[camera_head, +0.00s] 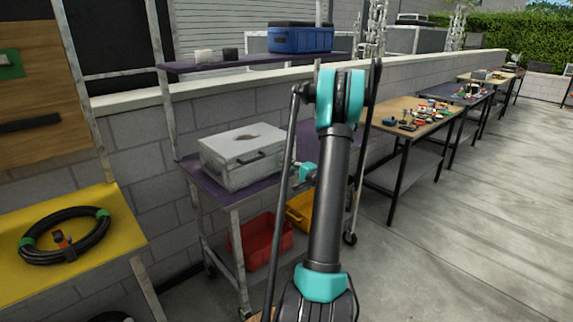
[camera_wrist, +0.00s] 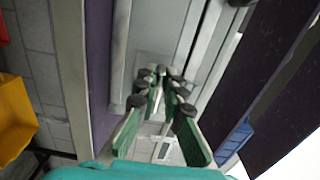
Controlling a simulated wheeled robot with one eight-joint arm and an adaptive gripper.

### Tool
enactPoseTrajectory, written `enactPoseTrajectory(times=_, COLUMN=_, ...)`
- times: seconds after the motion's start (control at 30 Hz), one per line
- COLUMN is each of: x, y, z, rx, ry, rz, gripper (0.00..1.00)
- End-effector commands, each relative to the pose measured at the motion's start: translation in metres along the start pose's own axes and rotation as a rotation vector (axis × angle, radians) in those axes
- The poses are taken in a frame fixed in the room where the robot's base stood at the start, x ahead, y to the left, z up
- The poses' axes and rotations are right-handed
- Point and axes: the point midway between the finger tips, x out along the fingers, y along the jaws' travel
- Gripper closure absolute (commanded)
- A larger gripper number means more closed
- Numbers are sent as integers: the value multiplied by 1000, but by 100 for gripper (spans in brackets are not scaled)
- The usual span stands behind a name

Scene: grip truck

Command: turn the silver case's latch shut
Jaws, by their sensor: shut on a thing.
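The silver case (camera_head: 232,172) sits with its lid down on the purple-topped cart, left of my arm in the head view. Its dark handle is on the front side. In the wrist view the case's pale side (camera_wrist: 155,35) fills the upper middle. My gripper (camera_wrist: 164,78) reaches the case's side, its green fingers drawn together at the tips. The fingers are shut on a small part at the case's side, which I take to be the latch. The fingertips largely hide the latch, so its angle cannot be told. In the head view my gripper is at the case's right end.
The purple cart (camera_head: 215,188) has an upper shelf with a blue box (camera_head: 300,38). A red bin (camera_head: 262,240) and a yellow bin (camera_head: 300,212) stand below. A yellow table (camera_head: 130,232) with a coiled hose is at left. Open floor lies at right.

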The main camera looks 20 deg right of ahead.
Motion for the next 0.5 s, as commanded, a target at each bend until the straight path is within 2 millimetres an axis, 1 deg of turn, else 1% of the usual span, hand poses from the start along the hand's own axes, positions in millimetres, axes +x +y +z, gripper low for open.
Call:
enactPoseTrajectory(times=0.27, x=-1, y=1, z=1, rx=-4, ry=-1, rz=4, gripper=100)
enactPoseTrajectory(times=0.3, x=-1, y=1, z=1, rx=-4, ry=-1, rz=4, gripper=90)
enactPoseTrajectory(times=0.47, x=-1, y=1, z=1, rx=-2, ry=-1, rz=3, gripper=71)
enactPoseTrajectory(times=0.5, x=0, y=1, z=1, rx=-2, ry=-1, rz=3, gripper=71)
